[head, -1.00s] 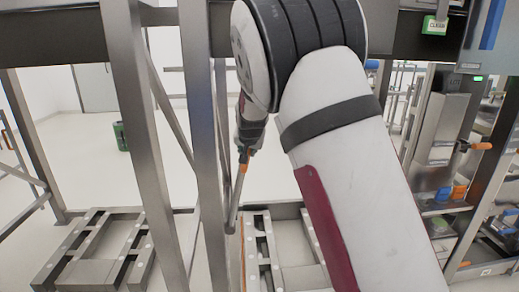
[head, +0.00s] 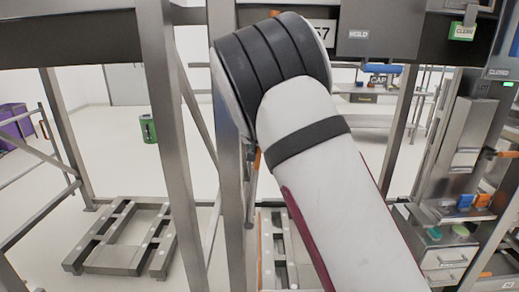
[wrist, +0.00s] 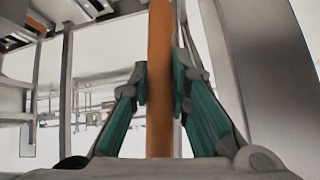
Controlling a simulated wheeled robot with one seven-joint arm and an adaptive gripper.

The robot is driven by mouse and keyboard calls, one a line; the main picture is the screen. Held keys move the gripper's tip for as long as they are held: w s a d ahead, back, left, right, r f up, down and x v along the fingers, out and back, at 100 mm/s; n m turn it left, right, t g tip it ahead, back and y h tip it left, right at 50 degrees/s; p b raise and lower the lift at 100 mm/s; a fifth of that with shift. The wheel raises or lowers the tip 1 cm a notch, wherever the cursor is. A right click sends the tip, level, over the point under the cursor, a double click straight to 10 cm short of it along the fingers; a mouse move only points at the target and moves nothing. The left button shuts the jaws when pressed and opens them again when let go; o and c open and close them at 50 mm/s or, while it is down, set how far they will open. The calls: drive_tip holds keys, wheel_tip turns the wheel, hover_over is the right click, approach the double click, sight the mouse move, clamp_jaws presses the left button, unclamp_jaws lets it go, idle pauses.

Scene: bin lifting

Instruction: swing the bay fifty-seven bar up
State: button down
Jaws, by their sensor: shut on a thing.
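The bay fifty-seven bar shows in the wrist view as an upright orange shaft (wrist: 160,35) running from top to bottom of the picture. My gripper (wrist: 160,88) has its two teal-sided fingers closed against it, one on each side. In the head view my gripper is mostly hidden behind my own white arm; a small orange piece (head: 257,160) shows at the arm's left edge, beside a steel post. The bay plate (head: 322,33), partly covered by my arm, shows a 7 and part of the digit before it.
Steel posts (head: 171,150) stand close left of my arm. A HOLD plate (head: 366,34) is on the dark top beam, and a green CLEAN tag (head: 462,31) hangs right. A low steel frame (head: 122,240) lies on the floor. Open floor lies behind.

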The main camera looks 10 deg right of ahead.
drive_tip(key=c, duration=1.5)
unclamp_jaws()
drive_tip(key=shift+d+f, duration=0.1)
drive_tip(key=shift+f, duration=0.05)
drive_tip(key=shift+s+r, duration=0.15)
drive_tip(key=shift+r, duration=0.15)
drive_tip(key=v, duration=1.1)
drive_tip(key=shift+s+r, duration=0.15)
drive_tip(key=s+n+g+y, duration=0.1)
drive_tip(key=s, duration=1.3)
drive_tip(key=s+d+n+g+y, duration=0.1)
drive_tip(key=s+n, duration=0.1)
drive_tip(key=s, duration=1.2)
drive_tip(key=s+d+r+n, duration=0.1)
drive_tip(key=s+n, duration=0.1)
drive_tip(key=s, duration=1.2)
drive_tip(key=shift+d+g+y, duration=0.15)
drive_tip(key=shift+g+y, duration=0.25)
